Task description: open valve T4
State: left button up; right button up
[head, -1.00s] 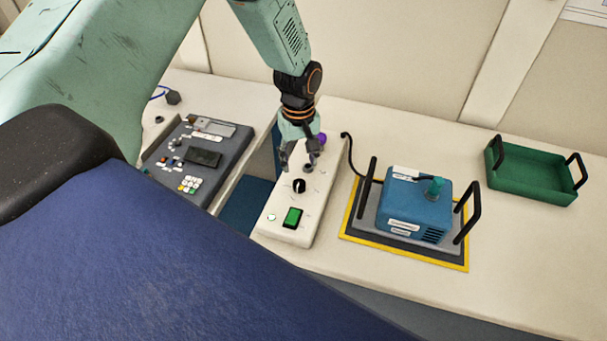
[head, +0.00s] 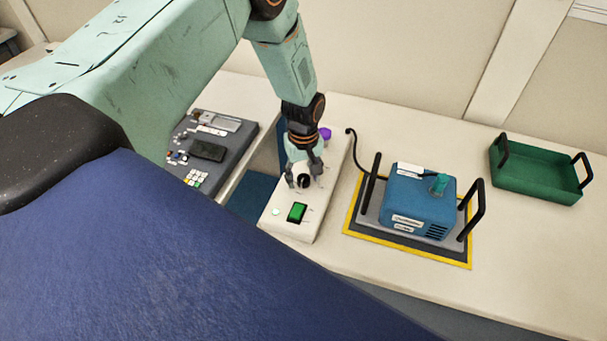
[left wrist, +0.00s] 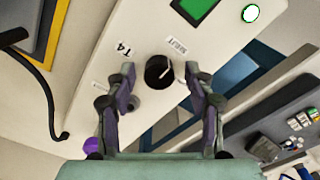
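The white valve panel (head: 284,224) lies on the bench below my left gripper. In the left wrist view a black round knob (left wrist: 159,72) with a white pointer line sits on the panel (left wrist: 110,50), between a T4 label (left wrist: 124,49) and a second label (left wrist: 176,45) that I cannot read surely. My left gripper (head: 304,181) points down at the knob, which also shows in the head view (head: 304,181). Its fingers (left wrist: 164,76) are open, one on each side of the knob, with gaps visible. My right gripper is not in view.
A blue pump (head: 415,203) with black handles stands right. A green tray (head: 537,172) and grey keypad console (head: 208,150) flank the area.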

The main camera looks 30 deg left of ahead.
pick_arm(q)
jog(key=shift+w, duration=0.1)
grip_shut()
dwell(0.4)
jog(key=m+b, duration=0.1)
jog(key=m, duration=0.4)
jog(key=m+b, duration=0.1)
jog(key=m, duration=0.3)
jog(key=shift+m, duration=0.3)
jog(key=m+b, duration=0.1)
jog(key=m, duration=0.3)
jog(key=shift+a, duration=0.1)
jog(key=shift+m+b, duration=0.65)
jog(key=shift+m, duration=1.45)
